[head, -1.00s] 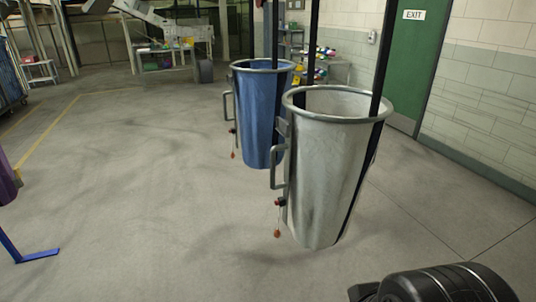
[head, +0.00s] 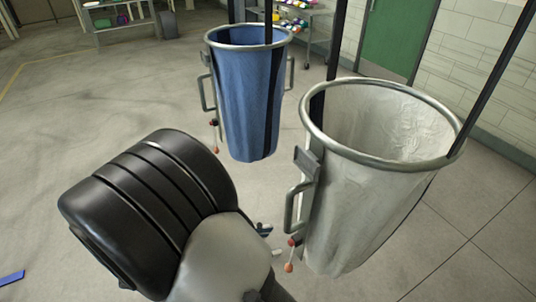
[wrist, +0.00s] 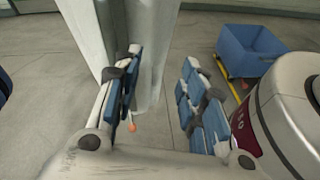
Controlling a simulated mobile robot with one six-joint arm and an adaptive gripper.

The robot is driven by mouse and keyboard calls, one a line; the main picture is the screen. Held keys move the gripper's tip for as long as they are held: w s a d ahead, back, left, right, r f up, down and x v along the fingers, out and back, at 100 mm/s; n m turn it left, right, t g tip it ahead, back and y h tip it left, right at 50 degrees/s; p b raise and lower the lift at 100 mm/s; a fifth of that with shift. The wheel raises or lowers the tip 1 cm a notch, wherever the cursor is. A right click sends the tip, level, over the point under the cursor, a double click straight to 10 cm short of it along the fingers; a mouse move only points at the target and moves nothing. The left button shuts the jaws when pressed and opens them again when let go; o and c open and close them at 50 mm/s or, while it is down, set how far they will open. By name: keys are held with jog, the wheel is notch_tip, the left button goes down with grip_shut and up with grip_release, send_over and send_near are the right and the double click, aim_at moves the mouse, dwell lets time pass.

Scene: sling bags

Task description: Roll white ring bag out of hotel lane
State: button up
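The white ring bag (head: 372,180) hangs upright at the right in the head view, its metal ring open at the top. A metal side handle (head: 293,207) and a cord with red-orange knobs (head: 290,267) are on its left side. My gripper (head: 264,230) is low beside the handle, mostly hidden behind my arm. In the wrist view my gripper (wrist: 163,95) has its blue-padded fingers apart. Pale bag fabric (wrist: 88,30) shows beyond the left finger, with an orange knob near that finger. I cannot tell whether a finger touches the bag or handle.
A blue ring bag (head: 247,95) hangs behind and left of the white one. A shelf cart (head: 303,22) and green door (head: 397,38) stand at the back. Open floor lies at left. A blue cart (wrist: 253,45) shows in the wrist view.

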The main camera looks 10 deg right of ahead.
aim_at(288, 213)
jog(key=a+f+n+t+h, duration=0.1)
jog(key=a+f+n+t, duration=0.3)
jog(key=a+n+t, duration=0.25)
jog(key=shift+m+g, duration=0.25)
jog(key=shift+m, duration=0.2)
jog(key=x, duration=0.6)
jog(key=b+x, duration=0.1)
jog(key=x, duration=0.4)
jog(key=b+x, duration=0.1)
jog(key=x, duration=0.5)
jog(key=shift+w+d+r, duration=0.1)
jog(key=shift+w+r, duration=0.3)
jog(key=shift+w, duration=0.1)
jog(key=shift+c, duration=0.2)
grip_shut()
